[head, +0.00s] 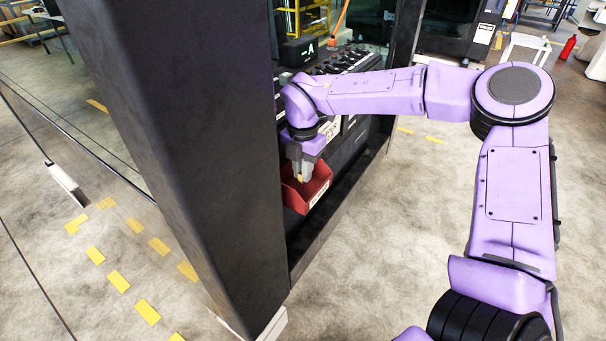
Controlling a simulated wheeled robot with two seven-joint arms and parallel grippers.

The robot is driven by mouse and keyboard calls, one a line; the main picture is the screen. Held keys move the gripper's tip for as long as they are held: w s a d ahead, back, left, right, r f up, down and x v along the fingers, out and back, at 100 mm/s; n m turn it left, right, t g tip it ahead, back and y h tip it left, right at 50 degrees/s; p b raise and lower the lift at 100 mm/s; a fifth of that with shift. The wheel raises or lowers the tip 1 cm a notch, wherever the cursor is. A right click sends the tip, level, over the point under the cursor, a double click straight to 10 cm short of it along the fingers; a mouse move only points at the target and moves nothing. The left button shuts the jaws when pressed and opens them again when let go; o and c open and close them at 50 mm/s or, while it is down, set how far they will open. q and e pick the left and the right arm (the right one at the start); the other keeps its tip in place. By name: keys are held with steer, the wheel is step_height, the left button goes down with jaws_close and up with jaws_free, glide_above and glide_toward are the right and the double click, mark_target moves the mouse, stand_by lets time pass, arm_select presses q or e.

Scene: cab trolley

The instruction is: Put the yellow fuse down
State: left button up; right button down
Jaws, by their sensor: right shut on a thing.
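My right gripper (302,172) points down over a red bin (309,190) at the cab's side opening. It is shut on the yellow fuse (300,178), of which only a small yellow bit shows between the fingertips. The fingertips are at the bin's opening, inside its outline in the picture. I cannot tell whether the fuse touches the bin floor. My left gripper is not in view.
A broad dark post (190,130) of the cab stands just left of the bin and hides part of the inside. A black box marked A (299,52) and a row of dark parts (345,60) sit behind my right arm. The floor at the lower right of the cab is clear.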

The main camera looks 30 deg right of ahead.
step_height(320, 180, down, 3)
steer(key=shift+s+r, duration=0.1)
steer(key=shift+r, duration=0.05)
steer(key=shift+w+f, duration=0.2)
steer(key=shift+f, duration=0.05)
steer(key=shift+s+f, duration=0.1)
steer(key=c, duration=1.1)
jaws_free()
step_height(320, 180, up, 12)
steer(key=shift+r+b, duration=0.2)
steer(key=shift+b, duration=0.55)
